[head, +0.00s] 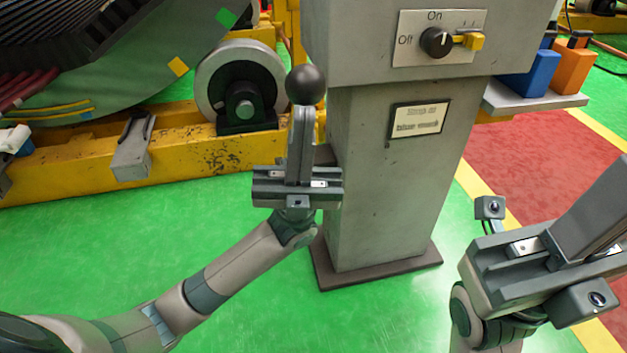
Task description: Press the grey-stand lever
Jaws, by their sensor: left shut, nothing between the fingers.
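The grey stand (385,190) rises in the middle of the head view, upright on a dark base plate. A lever with a round black knob (306,85) shows at the stand's left side; its rod is mostly hidden behind my fingers. My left gripper (304,108) points up with its fingers shut and empty. Its fingertips appear just below the knob in the picture; I cannot tell whether they touch the lever. My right gripper (612,190) is at the lower right, away from the stand, with its fingertips cut off by the frame edge.
The stand's head has an Off/On dial (436,41) and a yellow switch handle (473,41). A yellow frame with a roller (240,85) lies behind on the left. A shelf (530,100) holds blue and orange bins at right. Green floor is clear in front.

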